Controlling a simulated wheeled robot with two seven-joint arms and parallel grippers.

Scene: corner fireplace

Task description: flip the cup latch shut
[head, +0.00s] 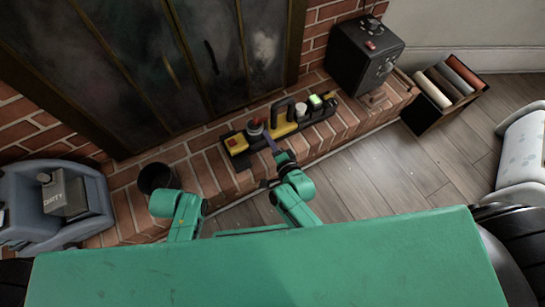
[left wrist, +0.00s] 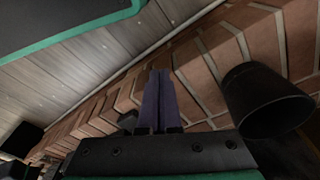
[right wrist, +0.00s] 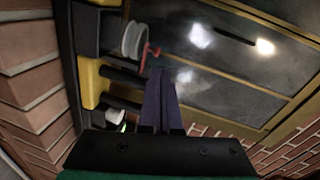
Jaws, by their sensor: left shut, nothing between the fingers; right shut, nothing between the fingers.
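A black and yellow device (head: 236,144) lies on the brick hearth; its yellow body also shows in the right wrist view (right wrist: 91,84). A small red latch (right wrist: 152,52) sticks out beside the cup. My right gripper (head: 268,134) is shut and empty; its fingertips (right wrist: 160,72) appear close to the red latch, but I cannot tell whether they touch. My left gripper (left wrist: 158,72) is shut and empty over the hearth edge, away from the device.
A black bucket (head: 156,177) stands on the hearth near my left arm. A grey bin (head: 98,190) marked DIRTY is at left. A black box (head: 362,60) and a crate of rolls (head: 428,118) are at right. Fireplace doors (head: 130,60) rise behind the device.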

